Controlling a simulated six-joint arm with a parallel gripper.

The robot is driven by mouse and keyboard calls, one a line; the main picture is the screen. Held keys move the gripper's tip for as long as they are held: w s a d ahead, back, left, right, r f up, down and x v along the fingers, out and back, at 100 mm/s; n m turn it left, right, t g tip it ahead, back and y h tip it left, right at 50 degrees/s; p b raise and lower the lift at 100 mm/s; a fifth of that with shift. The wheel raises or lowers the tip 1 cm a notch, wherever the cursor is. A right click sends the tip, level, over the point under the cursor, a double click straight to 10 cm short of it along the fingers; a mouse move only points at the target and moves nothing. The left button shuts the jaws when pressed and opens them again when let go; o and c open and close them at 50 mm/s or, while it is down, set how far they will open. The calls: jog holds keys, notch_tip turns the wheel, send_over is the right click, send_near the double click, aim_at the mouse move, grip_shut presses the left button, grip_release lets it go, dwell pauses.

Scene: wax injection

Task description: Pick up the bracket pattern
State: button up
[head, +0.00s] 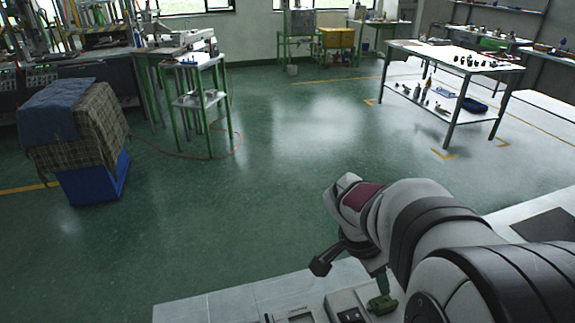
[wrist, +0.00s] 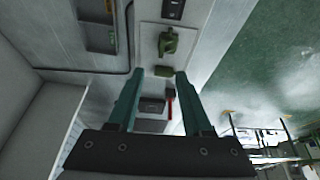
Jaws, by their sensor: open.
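A green, irregular piece that looks like the bracket pattern (wrist: 168,42) lies on the pale worktop in the wrist view, beyond my fingertips. A smaller green piece (wrist: 163,71) shows just past the gap between the fingers; I cannot tell whether it is part of the same object. In the head view a green piece (head: 381,304) lies at the bottom, close under my gripper (head: 383,281). In the wrist view my gripper (wrist: 159,74) has its two teal fingers spread apart, with nothing held between them.
A grey tray with compartments (wrist: 97,38) is at upper left in the wrist view. A dark block (wrist: 152,105) and a red strip (wrist: 170,103) show between the fingers. The worktop edge drops to the green floor (wrist: 262,60) on the right.

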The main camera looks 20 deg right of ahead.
aim_at(386, 306)
jog(key=x, duration=1.6)
jog(key=shift+w, duration=0.3)
jog(key=shift+r, duration=0.1)
grip_shut()
